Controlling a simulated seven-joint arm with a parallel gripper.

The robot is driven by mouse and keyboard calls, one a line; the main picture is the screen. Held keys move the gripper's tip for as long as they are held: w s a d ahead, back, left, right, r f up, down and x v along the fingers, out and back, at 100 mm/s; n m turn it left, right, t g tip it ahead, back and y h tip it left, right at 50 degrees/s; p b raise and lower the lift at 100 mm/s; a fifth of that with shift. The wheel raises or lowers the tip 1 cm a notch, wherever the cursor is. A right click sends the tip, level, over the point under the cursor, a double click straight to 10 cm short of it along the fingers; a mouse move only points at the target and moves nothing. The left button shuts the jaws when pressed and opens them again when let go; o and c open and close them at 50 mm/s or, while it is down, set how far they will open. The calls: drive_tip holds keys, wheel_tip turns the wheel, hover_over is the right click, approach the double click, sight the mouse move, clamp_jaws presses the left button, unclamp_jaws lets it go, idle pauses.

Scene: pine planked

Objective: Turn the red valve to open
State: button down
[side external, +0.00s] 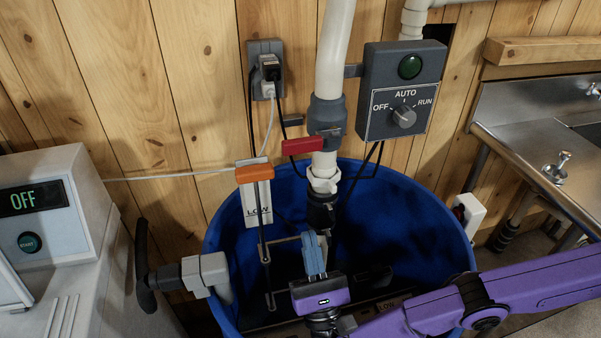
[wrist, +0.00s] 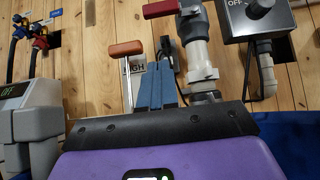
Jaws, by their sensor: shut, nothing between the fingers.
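The red valve handle (side external: 302,146) sits on the grey valve body (side external: 327,115) of the vertical white pipe above the blue tub. It lies about level, crosswise to the pipe, reaching left.
An orange handle (side external: 255,173) on a rod stands left of the pipe. A grey control box (side external: 405,90) with a dial is at the right. The blue tub (side external: 440,205) surrounds the pipe's lower end. A machine reading OFF (side external: 45,210) stands left; a metal sink (side external: 520,110) is right.

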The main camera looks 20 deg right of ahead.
sight(313, 141)
drive_tip(key=s+r+x, duration=0.2)
drive_tip(key=x, duration=1)
drive_tip(key=shift+w+r, duration=0.25)
